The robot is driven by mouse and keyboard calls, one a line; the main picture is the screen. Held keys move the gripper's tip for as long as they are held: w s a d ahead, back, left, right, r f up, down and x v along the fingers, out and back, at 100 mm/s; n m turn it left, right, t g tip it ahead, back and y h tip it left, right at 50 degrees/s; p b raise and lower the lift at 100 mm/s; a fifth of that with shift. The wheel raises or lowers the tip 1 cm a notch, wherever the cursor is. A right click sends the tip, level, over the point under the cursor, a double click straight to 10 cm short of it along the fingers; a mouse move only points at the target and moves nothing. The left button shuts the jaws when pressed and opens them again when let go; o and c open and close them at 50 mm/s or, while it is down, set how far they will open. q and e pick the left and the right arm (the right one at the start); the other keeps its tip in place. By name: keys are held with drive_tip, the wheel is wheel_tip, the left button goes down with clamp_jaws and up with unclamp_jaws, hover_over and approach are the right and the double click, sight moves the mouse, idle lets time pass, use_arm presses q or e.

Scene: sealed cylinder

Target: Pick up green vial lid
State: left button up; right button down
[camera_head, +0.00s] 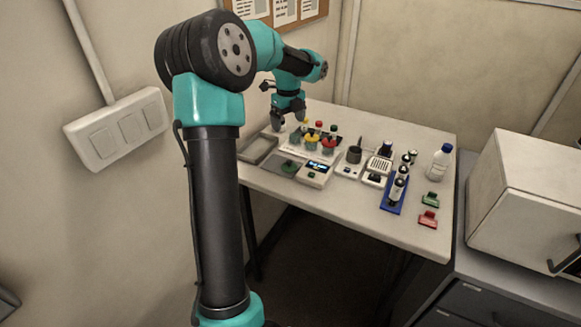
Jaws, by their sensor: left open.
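A row of small vials stands in a light holder toward the left of the table. Their tops include a yellow one (305,122), a red one (319,125) and a dark green one (333,129). A green round piece (290,166) lies on a grey pad in front of them; I cannot tell which green piece is the vial lid. My left gripper (287,121) is open and empty, pointing down at the back left of the vials. It appears apart from them. My right gripper is not in view.
A grey tray (245,155) lies at the table's left edge. A white bottle (439,163), a green clip (432,200) and a red clip (428,218) are further right. The table's front right is clear.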

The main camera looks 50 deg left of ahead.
use_arm(q)
approach(289, 161)
wheel_tip(289, 161, down, 6)
drive_tip(key=shift+a+r, duration=0.1)
drive_tip(key=shift+r, duration=0.15)
idle(0.4)
drive_tip(key=shift+w+f, duration=0.1)
drive_tip(key=shift+f, duration=2.5)
drive_tip(key=c, duration=1)
